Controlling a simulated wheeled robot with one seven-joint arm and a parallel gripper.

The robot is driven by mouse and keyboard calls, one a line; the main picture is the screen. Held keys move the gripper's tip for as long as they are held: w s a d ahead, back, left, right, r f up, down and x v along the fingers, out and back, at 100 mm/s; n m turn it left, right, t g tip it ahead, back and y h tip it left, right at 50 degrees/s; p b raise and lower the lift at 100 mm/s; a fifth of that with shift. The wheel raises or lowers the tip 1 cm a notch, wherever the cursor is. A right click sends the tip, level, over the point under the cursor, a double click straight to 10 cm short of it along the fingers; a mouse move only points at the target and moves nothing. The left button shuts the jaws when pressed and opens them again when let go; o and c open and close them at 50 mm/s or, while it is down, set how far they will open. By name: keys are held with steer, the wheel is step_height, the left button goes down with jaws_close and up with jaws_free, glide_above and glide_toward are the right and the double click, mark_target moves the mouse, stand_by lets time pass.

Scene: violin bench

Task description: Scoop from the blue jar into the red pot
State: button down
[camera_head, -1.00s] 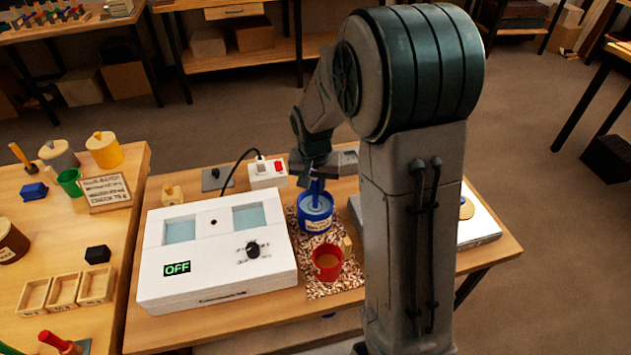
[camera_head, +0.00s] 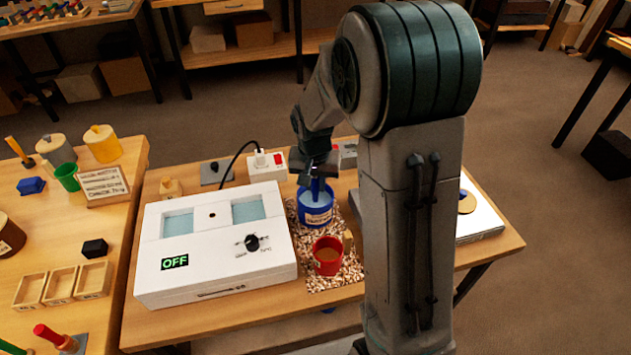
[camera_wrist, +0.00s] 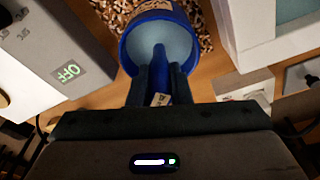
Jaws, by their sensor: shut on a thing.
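The blue jar (camera_head: 315,214) stands on the patterned mat on the middle bench, with pale blue content inside. My gripper (camera_head: 318,184) is above it, shut on a blue scoop. In the wrist view the blue scoop (camera_wrist: 159,75) runs between the fingers (camera_wrist: 160,82) and its far end reaches into the mouth of the blue jar (camera_wrist: 128,52). How deep its end sits is hidden.
A white box reading OFF (camera_head: 215,240) stands left of the jar. A white socket block (camera_head: 267,165) is behind it. A tan block (camera_head: 348,240) is beside the pot. The left bench holds a green cup (camera_head: 67,177), a yellow pot (camera_head: 103,144) and small trays (camera_head: 62,284).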

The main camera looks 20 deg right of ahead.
step_height(320, 180, up, 14)
steer(key=p, duration=0.9)
steer(key=shift+f, duration=0.15)
steer(key=shift+f, duration=0.1)
stand_by(0.4)
